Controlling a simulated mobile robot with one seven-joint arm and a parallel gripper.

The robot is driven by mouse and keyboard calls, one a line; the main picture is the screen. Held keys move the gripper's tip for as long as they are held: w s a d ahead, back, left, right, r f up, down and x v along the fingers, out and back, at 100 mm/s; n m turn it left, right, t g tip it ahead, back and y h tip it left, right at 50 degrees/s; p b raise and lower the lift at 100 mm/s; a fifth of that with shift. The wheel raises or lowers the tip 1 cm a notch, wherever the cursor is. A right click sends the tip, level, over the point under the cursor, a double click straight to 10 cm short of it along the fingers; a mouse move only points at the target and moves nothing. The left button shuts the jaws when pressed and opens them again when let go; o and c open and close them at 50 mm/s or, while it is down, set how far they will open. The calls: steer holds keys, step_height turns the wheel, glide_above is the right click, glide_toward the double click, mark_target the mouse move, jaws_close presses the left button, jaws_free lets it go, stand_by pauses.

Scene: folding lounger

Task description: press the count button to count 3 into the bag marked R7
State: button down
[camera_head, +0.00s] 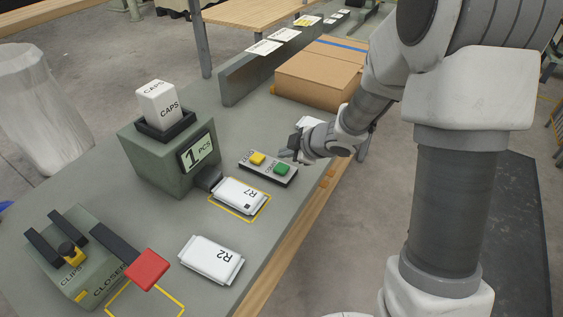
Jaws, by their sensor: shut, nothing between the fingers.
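The bag marked R7 (239,195) lies flat inside a yellow outline, in front of the counter's dark spout. The counter (157,161) is a green box with a white CAPS container (159,105) on top. Its display (197,151) reads 1 PCS. A grey button panel (267,169) behind the bag carries a yellow button (257,159) and a green button (282,168). Their labels are too small to read for certain. My gripper (287,154) is shut and empty, close beside the green button and seemingly above the panel. I cannot tell whether it touches a button.
A bag marked R2 (211,259) lies nearer on the bench. A green clips device (78,255) with a red pad (146,269) stands at the lower left. A cardboard box (318,75) stands behind my gripper. The bench's wooden edge (290,235) runs along the right.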

mark_target(284, 169)
steer(key=shift+r+p, duration=1.3)
steer(key=shift+r, duration=0.25)
steer(key=shift+f, duration=0.1)
stand_by(1.3)
steer(key=r+m+p, duration=0.1)
steer(key=m, duration=0.5)
steer(key=r+m+p, duration=0.1)
steer(key=m+p, duration=0.1)
steer(key=m, duration=0.4)
steer(key=r+m+p, duration=0.1)
steer(key=m+p, duration=0.1)
steer(key=m, duration=0.5)
steer(key=shift+s+a+r+t+h, duration=0.2)
steer(key=shift+a+r+t+h, duration=0.1)
steer(key=shift+r+h, duration=0.1)
steer(key=shift+f, duration=0.1)
